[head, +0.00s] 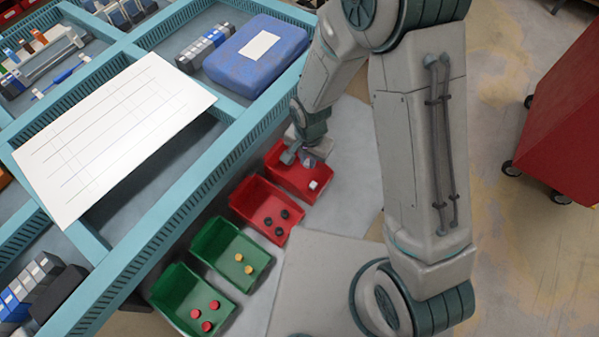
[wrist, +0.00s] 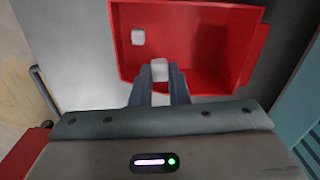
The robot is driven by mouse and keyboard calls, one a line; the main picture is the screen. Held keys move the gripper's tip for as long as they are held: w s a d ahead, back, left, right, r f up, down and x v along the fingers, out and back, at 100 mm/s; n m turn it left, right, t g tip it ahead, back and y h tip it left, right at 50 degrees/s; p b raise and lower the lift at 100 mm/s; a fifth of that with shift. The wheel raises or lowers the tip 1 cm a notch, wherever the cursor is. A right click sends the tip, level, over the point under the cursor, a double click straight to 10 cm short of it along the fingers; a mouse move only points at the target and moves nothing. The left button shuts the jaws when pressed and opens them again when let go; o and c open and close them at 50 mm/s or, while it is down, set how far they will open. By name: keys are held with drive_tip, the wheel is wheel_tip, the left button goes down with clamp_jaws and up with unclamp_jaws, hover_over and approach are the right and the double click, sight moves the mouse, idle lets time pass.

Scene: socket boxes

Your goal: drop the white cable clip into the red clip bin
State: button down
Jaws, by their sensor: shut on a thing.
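My gripper (wrist: 159,86) is shut on a white cable clip (wrist: 159,69), held between the fingertips at the near edge of a red bin (wrist: 200,12) in the wrist view. Another white clip (wrist: 138,37) lies inside that bin. In the head view my gripper (head: 303,160) is over the upper red bin (head: 285,181), and one white clip (head: 314,185) shows in it. The held clip is hidden or too small to make out there. The height of the held clip above the bin floor is hard to tell.
A second red bin (head: 241,201) with black pieces stands beside it. A green bin (head: 216,238) with yellow pieces and another (head: 177,289) with red pieces follow. A teal rack (head: 172,205) with a white sheet (head: 115,137) runs along the left.

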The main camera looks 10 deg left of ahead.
drive_tip(key=shift+f, duration=0.15)
drive_tip(key=c, duration=1.3)
unclamp_jaws()
wheel_tip(320, 180, up, 14)
drive_tip(key=shift+f, duration=0.1)
drive_tip(key=s+d+r+n+t, duration=0.1)
drive_tip(key=s+d+r, duration=0.1)
drive_tip(key=d+r, duration=0.2)
drive_tip(key=s+d+r+n+t, duration=0.1)
drive_tip(key=s+d+r, duration=0.2)
drive_tip(key=d, duration=0.8)
drive_tip(key=s+d+r+n+t, duration=0.1)
drive_tip(key=s+d+r, duration=0.2)
drive_tip(key=d+r, duration=0.3)
drive_tip(key=shift+d+r, duration=0.15)
drive_tip(key=shift+d, duration=0.7)
